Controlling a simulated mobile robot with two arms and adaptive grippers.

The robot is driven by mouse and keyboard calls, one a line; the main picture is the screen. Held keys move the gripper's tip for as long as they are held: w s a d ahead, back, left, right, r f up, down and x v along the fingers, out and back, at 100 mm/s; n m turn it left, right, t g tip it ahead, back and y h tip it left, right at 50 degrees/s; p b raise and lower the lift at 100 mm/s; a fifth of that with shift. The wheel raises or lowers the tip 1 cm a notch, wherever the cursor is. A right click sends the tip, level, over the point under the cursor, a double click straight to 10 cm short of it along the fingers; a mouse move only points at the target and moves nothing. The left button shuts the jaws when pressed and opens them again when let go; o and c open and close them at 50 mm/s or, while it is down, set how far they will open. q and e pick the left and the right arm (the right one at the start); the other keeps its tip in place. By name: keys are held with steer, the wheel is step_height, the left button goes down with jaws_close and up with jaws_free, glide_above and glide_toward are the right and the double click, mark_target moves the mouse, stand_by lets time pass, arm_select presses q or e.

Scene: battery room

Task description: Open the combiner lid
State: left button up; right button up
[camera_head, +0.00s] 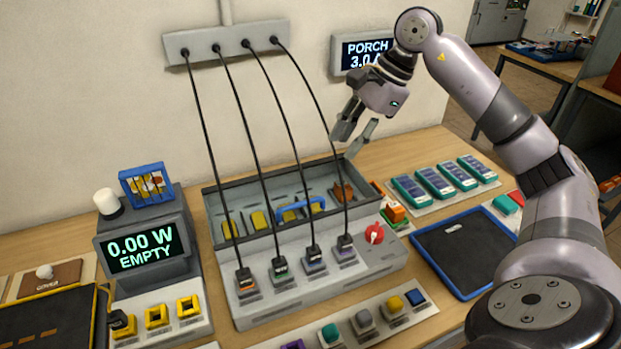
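The combiner (375,262) is a grey box on the wooden bench. Its lid looks like a clear panel in a dark frame, with a blue handle (301,209) near the front edge. Yellow and orange parts show through or inside it; the lid seems to lie shut, but the clear panel is hard to make out. My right gripper (346,146) is above the combiner's back right corner, fingers apart and empty, clear of the blue handle. My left gripper is not in view.
Several black cables hang from a wall strip (222,42) across the lid into the combiner's front sockets. A red knob (374,233) is at its right. A meter (140,249) reading "0.00 W EMPTY" stands left; a blue-rimmed tray (447,281) lies right.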

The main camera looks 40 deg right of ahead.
steer(key=w, duration=0.1)
steer(key=p, duration=0.1)
glide_toward(307, 201)
steer(key=p+x, duration=0.2)
steer(key=x, duration=0.4)
steer(key=shift+a+f+p, duration=0.25)
steer(key=shift+a+p, duration=0.05)
steer(key=shift+p, duration=0.05)
steer(key=shift+w+a+f, duration=0.1)
steer(key=shift+w+f, duration=0.15)
steer(key=shift+f, duration=0.4)
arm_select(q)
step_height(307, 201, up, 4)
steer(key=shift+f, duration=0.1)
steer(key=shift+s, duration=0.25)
arm_select(e)
steer(key=shift+c, duration=0.3)
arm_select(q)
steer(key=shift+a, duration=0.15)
arm_select(e)
jaws_close()
